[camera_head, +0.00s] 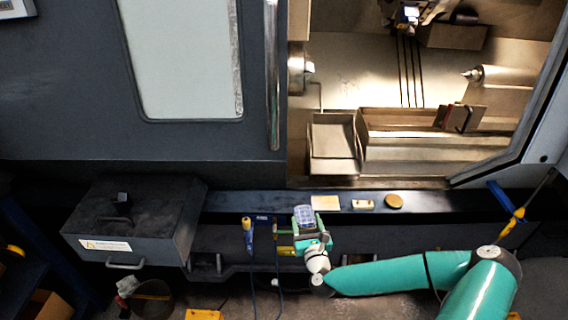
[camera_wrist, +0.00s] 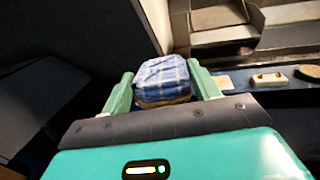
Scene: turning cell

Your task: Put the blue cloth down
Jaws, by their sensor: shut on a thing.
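The blue cloth (camera_wrist: 162,78) is a folded, checked blue and white pad, seen between the two green fingers of my gripper (camera_wrist: 161,88) in the wrist view. The fingers press on it from both sides. In the head view my gripper (camera_head: 308,226) is in front of the dark ledge of the machine, with the cloth (camera_head: 304,214) at its tip. I cannot tell how high the cloth is above the ledge. The cloth's underside looks brownish in the wrist view.
On the dark ledge (camera_head: 260,202) to the right are a pale flat block (camera_head: 325,202), a small pale piece (camera_head: 363,204) and a round tan disc (camera_head: 394,201). A dark lidded box (camera_head: 150,215) stands left. A blue-handled tool (camera_head: 247,224) hangs near my gripper. The lathe opening is behind.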

